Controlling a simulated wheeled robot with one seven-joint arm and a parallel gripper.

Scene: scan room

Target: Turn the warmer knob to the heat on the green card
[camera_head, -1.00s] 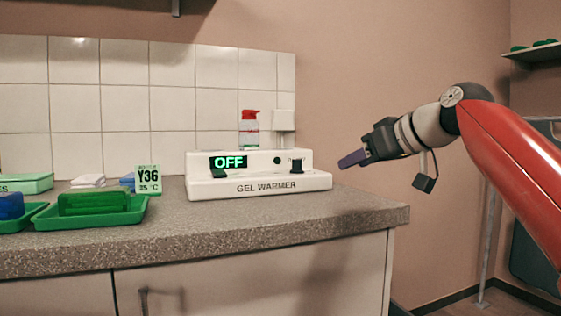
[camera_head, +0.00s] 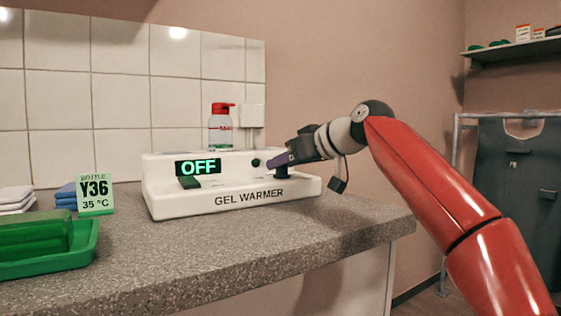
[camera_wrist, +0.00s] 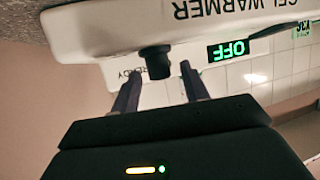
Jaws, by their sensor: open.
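The white gel warmer (camera_head: 160,200) stands on the counter with its display (camera_head: 198,167) reading OFF in green; the display also shows upside down in the wrist view (camera_wrist: 228,50). Its black knob (camera_wrist: 155,60) is in the wrist view, and partly hidden by my gripper in the head view (camera_head: 283,174). The green card (camera_head: 95,194) left of the warmer reads BOTTLE Y36, 35 °C. My gripper (camera_head: 274,160) is open at the knob. In the wrist view the fingertips (camera_wrist: 159,72) stand either side of it, with gaps; I cannot tell whether they touch it.
A red-capped bottle (camera_head: 221,125) stands behind the warmer by the tiled wall. A green tray (camera_head: 80,252) is at the counter's left, with folded cloths (camera_head: 15,198) behind. The counter front (camera_head: 240,245) is clear.

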